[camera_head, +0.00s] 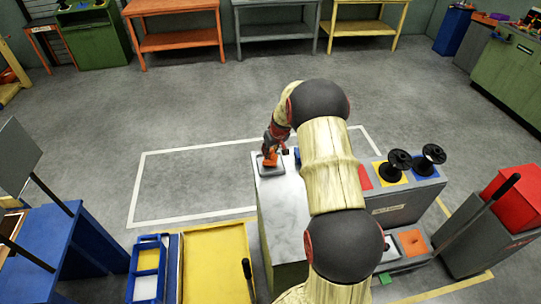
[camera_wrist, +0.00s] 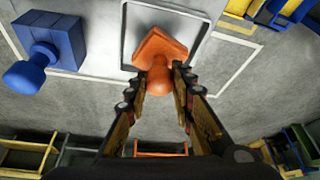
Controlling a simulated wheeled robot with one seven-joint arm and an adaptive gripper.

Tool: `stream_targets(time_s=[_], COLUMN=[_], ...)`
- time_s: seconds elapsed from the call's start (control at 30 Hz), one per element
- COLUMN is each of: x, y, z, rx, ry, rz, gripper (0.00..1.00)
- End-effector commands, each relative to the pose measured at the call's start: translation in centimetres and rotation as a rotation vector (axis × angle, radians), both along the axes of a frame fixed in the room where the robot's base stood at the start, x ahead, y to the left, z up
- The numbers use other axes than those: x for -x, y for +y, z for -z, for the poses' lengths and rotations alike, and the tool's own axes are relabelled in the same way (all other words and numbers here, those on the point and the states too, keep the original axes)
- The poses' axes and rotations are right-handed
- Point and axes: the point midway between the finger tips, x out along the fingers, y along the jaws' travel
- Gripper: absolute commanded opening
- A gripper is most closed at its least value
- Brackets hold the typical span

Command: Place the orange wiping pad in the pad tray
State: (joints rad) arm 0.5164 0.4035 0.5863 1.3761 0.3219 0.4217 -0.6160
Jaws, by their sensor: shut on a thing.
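The orange wiping pad (camera_wrist: 160,50) has a square body and a rounded knob. My gripper (camera_wrist: 163,75) is shut on the knob, one finger on each side. In the head view the orange pad (camera_head: 270,158) shows below my gripper (camera_head: 273,148) at the far end of the white-topped counter. The pad tray (camera_wrist: 198,42), grey with a dark rim, lies behind the pad in the wrist view; the tray (camera_head: 263,172) also shows under the pad in the head view. I cannot tell whether the pad touches the tray floor.
A blue block with a round knob (camera_wrist: 50,42) is beside the tray. My arm hides part of the white counter (camera_head: 284,210). Black spools (camera_head: 399,162) stand on the grey unit at right. A yellow tray (camera_head: 216,262) is at lower left. Open floor lies beyond.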

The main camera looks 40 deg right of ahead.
Motion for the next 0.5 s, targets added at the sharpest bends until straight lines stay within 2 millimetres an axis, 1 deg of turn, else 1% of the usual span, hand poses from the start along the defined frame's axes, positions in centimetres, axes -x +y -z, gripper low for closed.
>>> stream_targets(time_s=[0.03, 0.1, 0.37, 0.5], x=[0.1, 0.1, 0.1, 0.1], y=[0.1, 0.0, 0.0, 0.0], z=[1.2, 1.8, 1.9, 2.3], rx=[-0.003, -0.001, 0.0, 0.0], ry=[0.003, 0.002, 0.0, 0.001], rz=[0.001, 0.001, 0.0, 0.0], gripper=[0.0, 0.0, 0.0, 0.0])
